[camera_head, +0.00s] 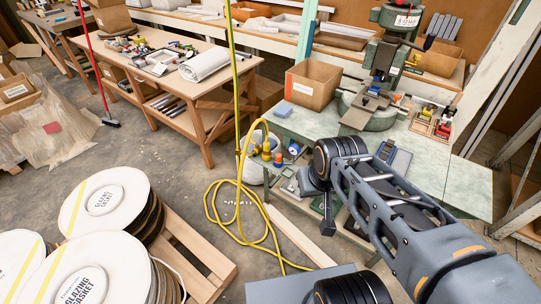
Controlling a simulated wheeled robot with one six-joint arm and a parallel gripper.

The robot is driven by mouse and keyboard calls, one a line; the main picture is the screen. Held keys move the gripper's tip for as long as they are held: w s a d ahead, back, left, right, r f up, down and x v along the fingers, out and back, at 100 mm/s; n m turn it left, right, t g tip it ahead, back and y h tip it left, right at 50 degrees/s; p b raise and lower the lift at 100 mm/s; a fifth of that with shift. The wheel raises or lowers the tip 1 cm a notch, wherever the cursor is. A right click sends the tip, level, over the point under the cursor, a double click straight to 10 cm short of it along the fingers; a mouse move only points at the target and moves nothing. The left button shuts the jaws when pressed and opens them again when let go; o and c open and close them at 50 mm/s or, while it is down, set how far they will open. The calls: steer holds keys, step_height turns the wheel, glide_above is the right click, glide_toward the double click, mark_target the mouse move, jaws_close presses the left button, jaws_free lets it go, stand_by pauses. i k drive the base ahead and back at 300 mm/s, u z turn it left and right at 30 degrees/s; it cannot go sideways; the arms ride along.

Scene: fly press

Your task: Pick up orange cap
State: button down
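Small yellow-orange pieces (266,146) stand at the left end of the green-topped press bench (440,178), beside the yellow hose. I cannot tell whether one of them is the orange cap. My gripper (327,229) appears as a small dark end hanging below my wrist, to the right of and nearer than these pieces in the picture. It appears apart from them. Its fingers are too small and dark to show whether they are open or shut. My arm hides part of the bench's front.
A green fly press (385,62) stands on the bench behind my arm, with a cardboard box (312,84) to its left. A yellow hose (234,222) loops on the floor. Gasket reels (105,200) sit at left, near a wooden pallet (188,262). Open floor lies mid-left.

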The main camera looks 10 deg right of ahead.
mark_target(278, 156)
steer(key=i, duration=0.9)
steer(key=k, duration=0.5)
steer(key=u, duration=3)
steer(key=k, duration=0.55)
steer(key=z, duration=0.95)
steer(key=i, duration=0.25)
steer(key=u, duration=0.05)
